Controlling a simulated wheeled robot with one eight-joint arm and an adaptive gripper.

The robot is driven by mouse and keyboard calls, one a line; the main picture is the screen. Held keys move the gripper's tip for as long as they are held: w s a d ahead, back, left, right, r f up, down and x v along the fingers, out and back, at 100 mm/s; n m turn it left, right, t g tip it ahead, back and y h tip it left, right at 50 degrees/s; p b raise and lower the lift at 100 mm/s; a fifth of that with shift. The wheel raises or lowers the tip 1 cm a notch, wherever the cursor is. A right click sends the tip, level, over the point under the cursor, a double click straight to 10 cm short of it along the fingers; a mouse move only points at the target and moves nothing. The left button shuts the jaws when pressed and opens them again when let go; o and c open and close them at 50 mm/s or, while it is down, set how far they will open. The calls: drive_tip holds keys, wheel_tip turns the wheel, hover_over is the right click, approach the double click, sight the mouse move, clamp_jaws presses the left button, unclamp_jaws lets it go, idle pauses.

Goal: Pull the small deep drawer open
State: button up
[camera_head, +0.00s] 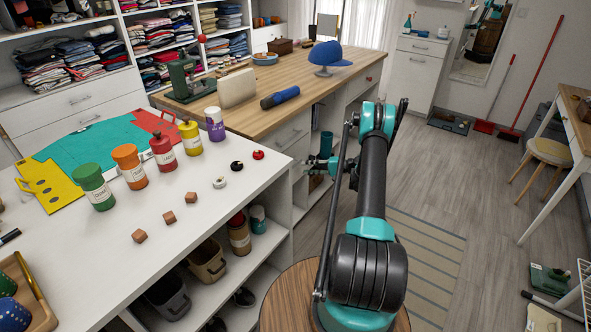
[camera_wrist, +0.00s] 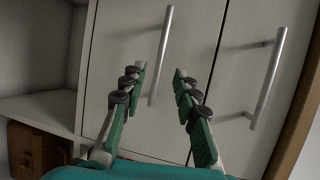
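My gripper (camera_wrist: 160,70) is open in the wrist view, its two green fingers spread and nothing held. A bar handle (camera_wrist: 161,55) on a pale drawer front (camera_wrist: 125,45) shows between the fingertips. I cannot tell whether the handle lies between the fingers in depth or beyond them. A second bar handle (camera_wrist: 268,78) sits on the neighbouring front (camera_wrist: 245,40) to the right. Which front is the small deep drawer is not clear. Both look shut. In the head view my gripper (camera_head: 312,166) is beside the wood-topped cabinet's drawer front (camera_head: 288,133), partly hidden by my arm.
An open compartment (camera_wrist: 35,60) lies left of the fronts in the wrist view. In the head view, the white counter (camera_head: 110,265) with jars and small blocks stands at the left. Clear floor (camera_head: 440,165) and a striped rug (camera_head: 425,250) lie to the right.

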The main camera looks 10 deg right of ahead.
drive_tip(key=x, duration=0.6)
drive_tip(key=shift+a, duration=0.3)
drive_tip(key=shift+w, duration=0.1)
clamp_jaws()
